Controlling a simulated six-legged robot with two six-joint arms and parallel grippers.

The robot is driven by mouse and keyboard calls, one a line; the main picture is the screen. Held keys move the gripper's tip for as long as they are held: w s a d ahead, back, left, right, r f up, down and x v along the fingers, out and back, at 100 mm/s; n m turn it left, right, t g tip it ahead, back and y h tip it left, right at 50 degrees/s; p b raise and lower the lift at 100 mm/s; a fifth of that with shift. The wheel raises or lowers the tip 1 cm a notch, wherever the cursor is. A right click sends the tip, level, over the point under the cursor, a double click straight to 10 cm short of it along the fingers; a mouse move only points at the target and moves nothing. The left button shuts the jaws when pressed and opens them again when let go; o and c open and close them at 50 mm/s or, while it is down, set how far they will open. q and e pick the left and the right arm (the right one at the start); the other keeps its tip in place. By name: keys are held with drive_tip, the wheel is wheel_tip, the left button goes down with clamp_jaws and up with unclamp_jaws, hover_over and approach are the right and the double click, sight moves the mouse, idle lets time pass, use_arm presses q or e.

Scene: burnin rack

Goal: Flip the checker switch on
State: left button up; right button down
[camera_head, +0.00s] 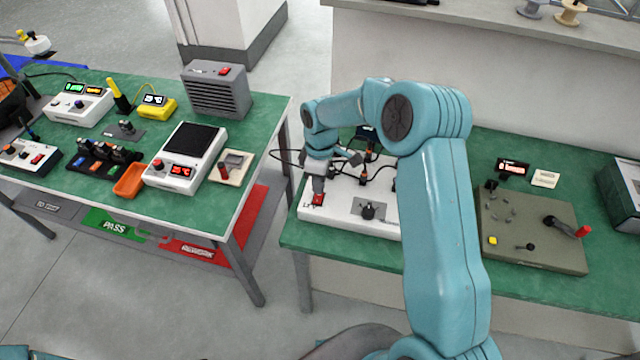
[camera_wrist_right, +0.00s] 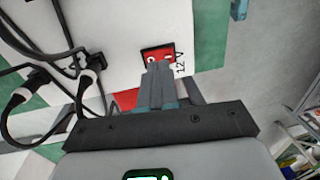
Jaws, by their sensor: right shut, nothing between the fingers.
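The checker is a white box (camera_head: 337,212) at the left end of the right green table, with a black knob (camera_head: 368,209) on its top. Its red switch (camera_head: 318,200) sits near the front left corner. In the right wrist view the red switch (camera_wrist_right: 158,53) sits in a black frame beside printed lettering. My right gripper (camera_head: 319,188) is shut and empty, pointing down at the switch. In the wrist view its fingertips (camera_wrist_right: 158,66) overlap the switch's near edge; contact and the switch's position cannot be told. My left gripper is not in view.
Black cables (camera_wrist_right: 55,65) with plugs run over the checker beside the gripper. A grey-green panel (camera_head: 530,232) with a red-tipped lever stands to the right. The left green table (camera_head: 215,222) holds several instruments, with an aisle between the tables.

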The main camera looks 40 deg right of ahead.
sight(318, 198)
use_arm(q)
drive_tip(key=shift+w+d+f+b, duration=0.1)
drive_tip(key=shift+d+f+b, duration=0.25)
drive_tip(key=shift+b, duration=0.3)
use_arm(e)
wheel_tip(318, 198, up, 12)
drive_tip(key=d, duration=0.1)
drive_tip(key=shift+w, duration=0.4)
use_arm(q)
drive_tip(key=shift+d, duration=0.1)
use_arm(e)
drive_tip(key=shift+f, duration=0.1)
drive_tip(key=f+b, duration=0.1)
drive_tip(key=f, duration=0.3)
drive_tip(key=s+a+f+b, duration=0.1)
drive_tip(key=f, duration=0.4)
drive_tip(key=s+a+f+b, duration=0.1)
drive_tip(key=f, duration=0.3)
drive_tip(key=shift+f, duration=0.4)
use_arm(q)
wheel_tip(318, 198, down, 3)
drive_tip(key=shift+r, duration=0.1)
use_arm(e)
drive_tip(key=shift+f, duration=0.15)
